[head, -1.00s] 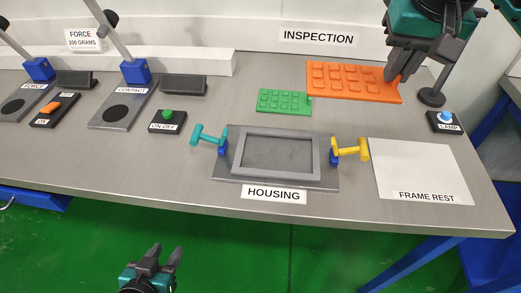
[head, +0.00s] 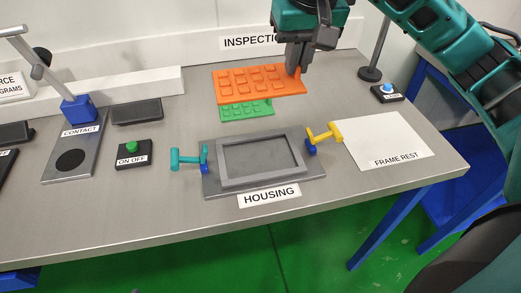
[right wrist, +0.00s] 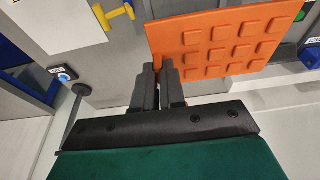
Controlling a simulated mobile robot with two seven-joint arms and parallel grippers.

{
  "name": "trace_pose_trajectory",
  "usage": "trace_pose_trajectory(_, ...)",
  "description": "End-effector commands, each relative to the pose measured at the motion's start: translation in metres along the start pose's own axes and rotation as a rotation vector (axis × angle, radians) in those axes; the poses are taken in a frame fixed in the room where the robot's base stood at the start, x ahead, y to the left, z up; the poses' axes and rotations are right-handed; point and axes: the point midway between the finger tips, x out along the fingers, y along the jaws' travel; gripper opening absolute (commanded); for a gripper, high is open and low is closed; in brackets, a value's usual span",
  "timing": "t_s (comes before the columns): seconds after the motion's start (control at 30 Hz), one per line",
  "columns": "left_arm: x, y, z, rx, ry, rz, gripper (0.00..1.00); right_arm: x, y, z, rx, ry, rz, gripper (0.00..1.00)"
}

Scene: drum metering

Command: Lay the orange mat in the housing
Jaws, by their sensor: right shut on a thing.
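The orange mat (head: 255,84), a flat sheet with raised square pads, is held by its right end in my right gripper (head: 297,70), above the table and partly over the green mat. In the right wrist view the orange mat (right wrist: 200,50) extends from the closed fingers (right wrist: 165,72). The housing (head: 262,182) is a grey plate with a raised rectangular frame (head: 300,148) on it; its inside looks empty of any mat. A teal clamp handle (head: 188,158) is at its left and a yellow one (head: 324,134) at its right. My left gripper is out of view.
A green padded mat (head: 246,110) lies on the table behind the housing. The white frame rest (head: 385,138) is bare at right. A lamp button (head: 388,90), a stand (head: 372,70), an on/off button (head: 131,150) and the contact station (head: 80,138) surround it.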

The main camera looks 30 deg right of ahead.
Motion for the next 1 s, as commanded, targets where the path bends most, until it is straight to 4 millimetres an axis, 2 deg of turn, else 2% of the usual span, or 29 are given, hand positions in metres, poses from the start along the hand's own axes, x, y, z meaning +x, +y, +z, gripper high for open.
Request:
trace_pose_trajectory(0.1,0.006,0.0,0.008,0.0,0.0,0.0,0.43,0.027,0.0,0.009,-0.001,-0.006,0.0,0.0)
trace_pose_trajectory(0.5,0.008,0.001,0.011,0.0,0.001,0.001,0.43,0.125,0.001,0.036,0.0,-0.005,0.001,0.0)
trace_pose_trajectory(0.6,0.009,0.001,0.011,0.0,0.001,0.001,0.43,0.14,0.0,0.04,0.0,-0.003,0.0,0.0)
trace_pose_trajectory(0.87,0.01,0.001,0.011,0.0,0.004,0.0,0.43,0.159,0.0,0.045,0.0,-0.002,0.0,0.0)
trace_pose_trajectory(1.0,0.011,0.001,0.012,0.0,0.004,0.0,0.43,0.179,0.0,0.051,0.0,-0.003,0.0,0.0)
